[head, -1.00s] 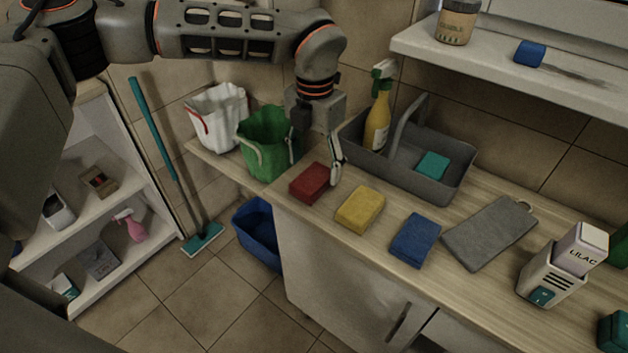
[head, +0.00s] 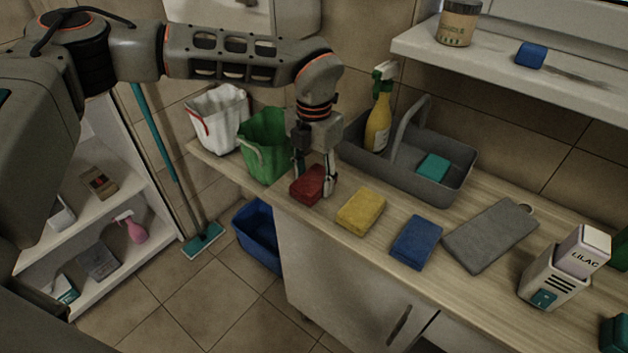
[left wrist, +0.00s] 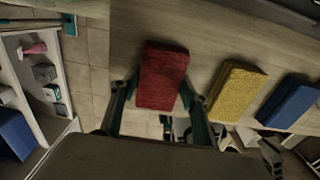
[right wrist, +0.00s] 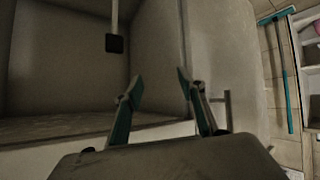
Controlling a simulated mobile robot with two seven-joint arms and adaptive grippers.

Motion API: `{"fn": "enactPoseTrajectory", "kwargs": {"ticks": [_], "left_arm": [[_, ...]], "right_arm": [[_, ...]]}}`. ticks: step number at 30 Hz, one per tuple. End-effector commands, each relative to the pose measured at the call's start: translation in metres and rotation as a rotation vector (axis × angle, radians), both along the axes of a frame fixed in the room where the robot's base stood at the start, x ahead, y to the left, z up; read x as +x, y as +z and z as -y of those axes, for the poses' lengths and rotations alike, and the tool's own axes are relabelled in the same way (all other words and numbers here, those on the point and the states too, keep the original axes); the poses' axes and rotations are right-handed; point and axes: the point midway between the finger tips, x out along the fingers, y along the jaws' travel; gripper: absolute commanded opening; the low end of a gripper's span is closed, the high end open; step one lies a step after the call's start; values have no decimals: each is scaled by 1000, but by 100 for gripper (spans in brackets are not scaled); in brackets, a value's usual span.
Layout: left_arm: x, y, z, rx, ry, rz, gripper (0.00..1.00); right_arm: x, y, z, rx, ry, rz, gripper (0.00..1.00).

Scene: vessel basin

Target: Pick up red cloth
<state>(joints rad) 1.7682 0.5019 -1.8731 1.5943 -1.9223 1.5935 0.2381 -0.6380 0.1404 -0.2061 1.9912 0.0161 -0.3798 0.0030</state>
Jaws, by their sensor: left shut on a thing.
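The red cloth (head: 309,184) is a folded block at the left end of the wooden counter, in front of the green bucket. My left gripper (head: 313,190) is over it, with one finger on each side, shut on the cloth. The left wrist view shows the red cloth (left wrist: 162,76) between the two fingers of my left gripper (left wrist: 158,98). I cannot tell whether the cloth is clear of the counter. My right gripper (right wrist: 157,95) shows only in the right wrist view, open and empty, facing a pale cabinet.
A yellow cloth (head: 361,211) and a blue cloth (head: 416,242) lie to the right on the counter. A grey caddy (head: 450,187) with a spray bottle (head: 378,125) stands behind. A grey mat (head: 490,236) lies further right.

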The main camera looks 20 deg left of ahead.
Motion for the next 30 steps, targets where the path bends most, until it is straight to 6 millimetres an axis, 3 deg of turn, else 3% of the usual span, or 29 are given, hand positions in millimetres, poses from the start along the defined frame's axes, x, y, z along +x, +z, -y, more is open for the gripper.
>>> {"fn": "enactPoseTrajectory", "kwargs": {"ticks": [5, 11, 24, 30], "left_arm": [[0, 6, 0, 0, 0, 1, 27], [1, 30, 0, -1, 0, 4, 27], [1, 145, 0, -1, 1, 5, 27], [0, 182, 0, -1, 1, 2, 27]], "right_arm": [[-1, -2, 0, -1, -1, -4, 40], [-1, 0, 0, 1, -2, -3, 40], [-2, 7, -2, 12, -2, -3, 40], [-3, 9, -3, 15, -2, -5, 40]]}}
